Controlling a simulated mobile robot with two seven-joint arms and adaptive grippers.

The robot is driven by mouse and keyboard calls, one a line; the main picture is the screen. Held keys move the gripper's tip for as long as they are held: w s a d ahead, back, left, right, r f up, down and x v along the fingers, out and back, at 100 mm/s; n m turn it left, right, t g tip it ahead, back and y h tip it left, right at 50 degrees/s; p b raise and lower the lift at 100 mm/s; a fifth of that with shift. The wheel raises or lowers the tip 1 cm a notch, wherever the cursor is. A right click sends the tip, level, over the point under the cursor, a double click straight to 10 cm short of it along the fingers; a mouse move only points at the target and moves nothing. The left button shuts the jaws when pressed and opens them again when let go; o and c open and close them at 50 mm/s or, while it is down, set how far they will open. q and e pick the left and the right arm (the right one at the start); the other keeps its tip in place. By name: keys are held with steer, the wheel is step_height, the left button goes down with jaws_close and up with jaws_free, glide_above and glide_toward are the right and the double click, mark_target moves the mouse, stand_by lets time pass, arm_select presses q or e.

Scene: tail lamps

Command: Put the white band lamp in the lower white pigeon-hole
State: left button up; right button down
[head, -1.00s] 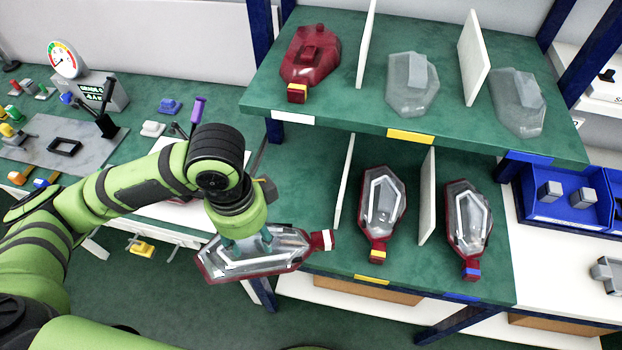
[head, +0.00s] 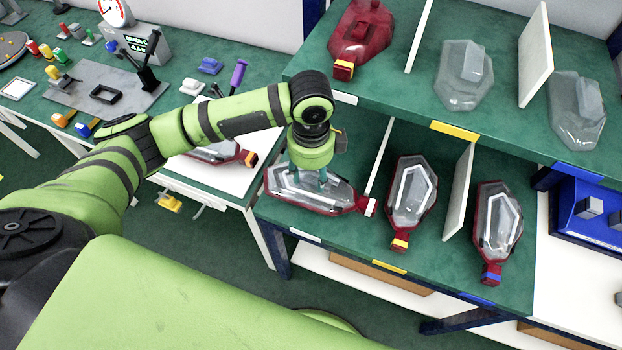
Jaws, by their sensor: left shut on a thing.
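My left gripper (head: 308,176) is shut on the white band lamp (head: 340,194), a clear lens in a dark red housing with a white-banded end. The lamp lies sideways, its banded end pointing right. It is over the front of the lower white pigeon-hole (head: 325,226), the left bay of the lower shelf, marked by a white label (head: 305,236). The banded end is close to the front of the white divider (head: 379,155); I cannot tell if they touch, or if the lamp rests on the shelf. My right gripper is not in view.
A yellow band lamp (head: 412,195) and a blue band lamp (head: 496,220) lie in the neighbouring lower bays. The upper shelf (head: 400,105) overhangs the back, holding a red housing (head: 360,32) and clear lenses (head: 465,75). Another lamp (head: 215,152) lies on the left table.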

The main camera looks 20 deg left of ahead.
arm_select(q)
step_height(320, 180, down, 3)
steer(key=shift+f+p, duration=0.2)
steer(key=shift+p, duration=0.2)
steer(key=shift+f, duration=0.2)
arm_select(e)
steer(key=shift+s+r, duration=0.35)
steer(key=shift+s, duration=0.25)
arm_select(q)
steer(key=shift+f, duration=0.15)
steer(key=o, duration=1.4)
steer(key=shift+s, duration=0.1)
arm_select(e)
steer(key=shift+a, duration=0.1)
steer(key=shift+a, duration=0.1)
